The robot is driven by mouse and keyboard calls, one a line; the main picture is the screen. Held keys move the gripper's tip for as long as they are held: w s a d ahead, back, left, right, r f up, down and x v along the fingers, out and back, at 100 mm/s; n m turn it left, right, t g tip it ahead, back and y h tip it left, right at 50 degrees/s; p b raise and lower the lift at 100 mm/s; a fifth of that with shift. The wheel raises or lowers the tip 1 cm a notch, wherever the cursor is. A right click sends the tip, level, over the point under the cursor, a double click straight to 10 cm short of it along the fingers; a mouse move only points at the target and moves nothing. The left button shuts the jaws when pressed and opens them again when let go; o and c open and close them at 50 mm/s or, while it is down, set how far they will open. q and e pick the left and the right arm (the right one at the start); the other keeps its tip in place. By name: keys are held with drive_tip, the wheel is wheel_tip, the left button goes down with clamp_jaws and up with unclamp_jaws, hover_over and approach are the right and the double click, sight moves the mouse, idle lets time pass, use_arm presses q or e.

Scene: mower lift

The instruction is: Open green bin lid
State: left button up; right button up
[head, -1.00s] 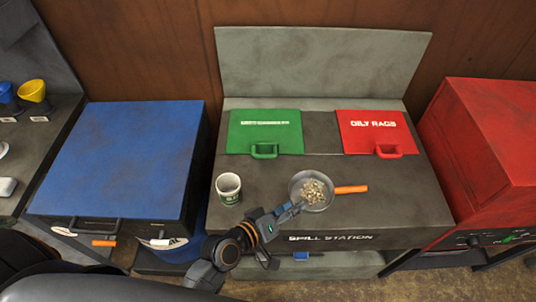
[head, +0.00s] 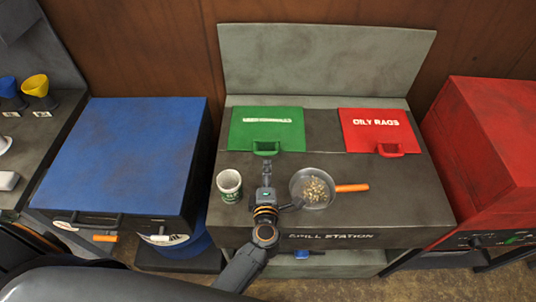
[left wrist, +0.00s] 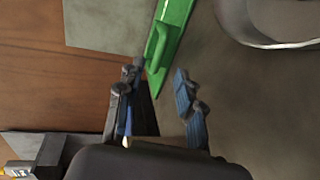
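The green lid (head: 266,130) lies flat and closed in the left part of the spill station's top. Its green handle (head: 266,148) sticks out at the front edge. My left gripper (head: 266,168) is just in front of that handle, over the counter. In the left wrist view the gripper's blue-padded fingers (left wrist: 158,80) are apart with nothing between them. The green handle (left wrist: 157,45) is just beyond the fingertips there; I cannot tell whether they touch it. My right gripper is not in view.
A grey pan (head: 300,184) with granules and an orange handle is close on the right. The red oily rags lid (head: 378,130) lies right of the green lid. A grey back panel (head: 322,60) rises behind.

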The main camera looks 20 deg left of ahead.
sight(268, 153)
use_arm(q)
drive_tip(key=b+x, duration=0.3)
drive_tip(key=x, duration=0.6)
drive_tip(key=shift+w+f, duration=0.1)
clamp_jaws()
